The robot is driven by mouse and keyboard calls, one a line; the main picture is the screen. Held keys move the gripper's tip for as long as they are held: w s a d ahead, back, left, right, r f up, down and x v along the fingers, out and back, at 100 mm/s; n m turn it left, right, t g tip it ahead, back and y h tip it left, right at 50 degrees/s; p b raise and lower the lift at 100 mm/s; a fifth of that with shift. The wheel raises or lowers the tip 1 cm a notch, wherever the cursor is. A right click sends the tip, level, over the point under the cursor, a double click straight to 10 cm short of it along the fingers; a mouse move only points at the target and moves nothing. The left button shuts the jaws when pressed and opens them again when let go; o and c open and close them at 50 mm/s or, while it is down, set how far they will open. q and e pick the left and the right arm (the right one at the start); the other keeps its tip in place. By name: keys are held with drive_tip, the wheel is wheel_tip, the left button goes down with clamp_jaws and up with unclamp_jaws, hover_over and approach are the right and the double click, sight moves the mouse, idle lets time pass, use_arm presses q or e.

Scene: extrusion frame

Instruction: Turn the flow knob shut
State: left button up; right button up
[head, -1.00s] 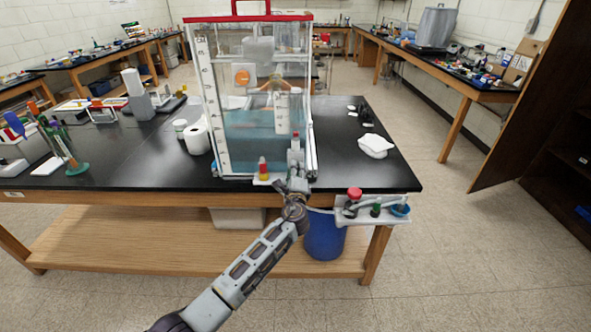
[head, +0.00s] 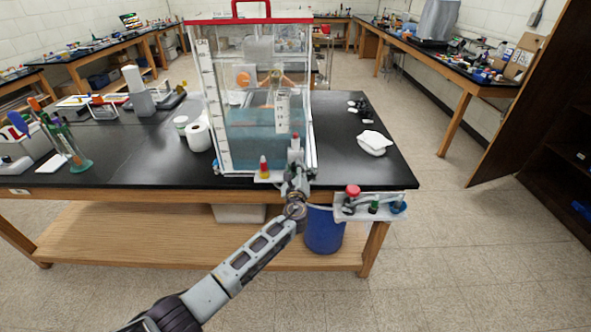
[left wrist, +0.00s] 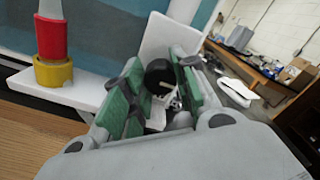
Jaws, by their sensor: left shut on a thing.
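My left gripper (head: 296,180) is at the front of the clear tank (head: 228,150), by the table's front edge. In the left wrist view its green-padded fingers are shut on a small black round knob (left wrist: 160,74) with a pale mark. The knob sits in front of a white upright plate (left wrist: 168,40). The fingers hide part of the knob, and the gripper hides it in the head view. The tank holds bluish water. My right gripper is not in view.
A red-and-yellow fitting (left wrist: 53,55) stands on a white ledge left of the knob. A small side shelf (head: 345,214) with a red knob sits to the right. A blue bin (head: 323,232) stands below. White cloth (head: 374,143) lies on the black tabletop.

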use_arm(q)
drive_tip(key=shift+f, duration=0.1)
drive_tip(key=o, duration=1.1)
drive_tip(key=shift+c, duration=0.2)
drive_tip(key=s, duration=1.2)
drive_tip(key=shift+n, duration=0.3)
